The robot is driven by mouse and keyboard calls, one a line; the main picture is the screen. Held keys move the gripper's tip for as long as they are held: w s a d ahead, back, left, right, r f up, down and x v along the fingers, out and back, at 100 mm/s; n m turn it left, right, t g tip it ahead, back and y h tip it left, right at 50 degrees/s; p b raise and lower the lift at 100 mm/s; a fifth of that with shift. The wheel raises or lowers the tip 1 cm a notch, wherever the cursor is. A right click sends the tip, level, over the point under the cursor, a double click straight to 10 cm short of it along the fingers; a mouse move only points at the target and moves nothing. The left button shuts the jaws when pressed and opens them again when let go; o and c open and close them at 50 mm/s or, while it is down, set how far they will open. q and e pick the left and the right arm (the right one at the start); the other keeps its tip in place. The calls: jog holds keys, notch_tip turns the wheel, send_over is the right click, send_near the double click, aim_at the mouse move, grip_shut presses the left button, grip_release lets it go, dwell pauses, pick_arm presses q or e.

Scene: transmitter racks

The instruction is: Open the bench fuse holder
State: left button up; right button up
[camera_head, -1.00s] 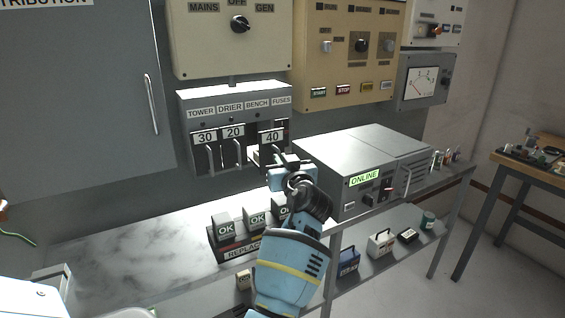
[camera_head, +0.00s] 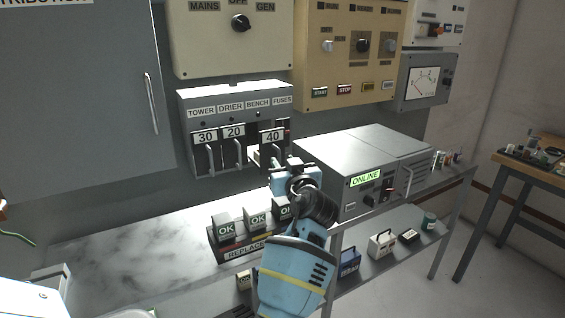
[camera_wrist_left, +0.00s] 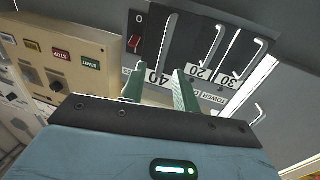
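The bench fuse holder, marked 40 (camera_head: 271,137), is in the grey fuse panel (camera_head: 187,108), under the BENCH label. It also shows in the left wrist view, with its 40 plate (camera_wrist_left: 157,77) and a pale bar handle (camera_wrist_left: 168,38). My left gripper (camera_head: 276,165) is in front of the lower part of this holder. In the left wrist view its two green fingers (camera_wrist_left: 160,76) are apart, one to each side of the handle's lower end. I cannot tell whether they touch it. My right gripper is not in view.
Holders marked 30 (camera_head: 205,137) and 20 (camera_head: 233,132) are close on the left. A red switch (camera_wrist_left: 134,41) shows beside the 40 handle. Below are several OK blocks (camera_head: 226,229). A grey ONLINE unit (camera_head: 330,150) stands right of my gripper.

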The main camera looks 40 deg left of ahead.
pick_arm(q)
jog(key=v, duration=0.6)
jog(key=shift+b, duration=0.4)
jog(key=shift+s+f, duration=0.1)
